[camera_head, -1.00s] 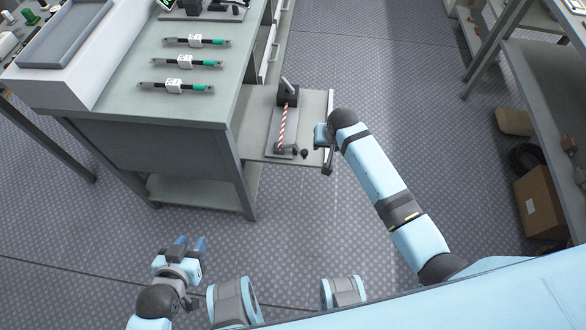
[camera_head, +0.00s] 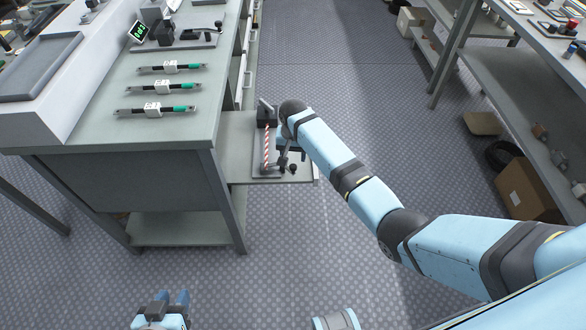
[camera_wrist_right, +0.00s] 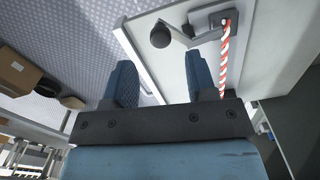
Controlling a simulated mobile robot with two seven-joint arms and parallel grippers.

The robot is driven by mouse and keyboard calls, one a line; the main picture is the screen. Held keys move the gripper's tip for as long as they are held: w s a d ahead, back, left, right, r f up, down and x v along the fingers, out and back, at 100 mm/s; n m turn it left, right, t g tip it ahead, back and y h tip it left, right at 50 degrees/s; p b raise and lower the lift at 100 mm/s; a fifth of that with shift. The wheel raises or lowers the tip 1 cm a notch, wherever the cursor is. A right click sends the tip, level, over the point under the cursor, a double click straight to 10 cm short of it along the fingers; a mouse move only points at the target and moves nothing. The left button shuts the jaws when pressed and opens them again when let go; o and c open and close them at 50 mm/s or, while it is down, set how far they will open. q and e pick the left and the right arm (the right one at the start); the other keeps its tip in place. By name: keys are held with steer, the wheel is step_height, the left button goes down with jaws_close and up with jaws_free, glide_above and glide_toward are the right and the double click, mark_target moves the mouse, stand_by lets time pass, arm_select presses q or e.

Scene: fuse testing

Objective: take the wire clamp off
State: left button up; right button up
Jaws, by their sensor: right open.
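The wire fixture (camera_head: 254,160) lies on a low shelf at the bench's right side. A red-and-white striped wire (camera_head: 266,146) runs along it, from a dark block (camera_head: 266,116) to a clamp end with a black knob (camera_head: 293,168). In the right wrist view, the knob (camera_wrist_right: 160,36) and grey clamp bracket (camera_wrist_right: 206,22) lie beyond the fingers, beside the striped wire (camera_wrist_right: 225,52). My right gripper (camera_wrist_right: 160,75) is open, with nothing between its fingers; its right finger appears close to the wire, contact unclear. My left gripper (camera_head: 175,298) is open and empty at the bottom.
The workbench (camera_head: 190,130) carries several fuses (camera_head: 155,110) and a test device (camera_head: 190,35). The low shelf (camera_head: 236,130) juts from its right side. A rack (camera_head: 530,110) stands at the right with a cardboard box (camera_head: 525,192) below it.

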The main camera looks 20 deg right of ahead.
mark_target(293, 165)
step_height(293, 165, down, 6)
steer(key=shift+f+b, duration=0.25)
steer(key=shift+b, duration=0.4)
steer(key=c, duration=0.9)
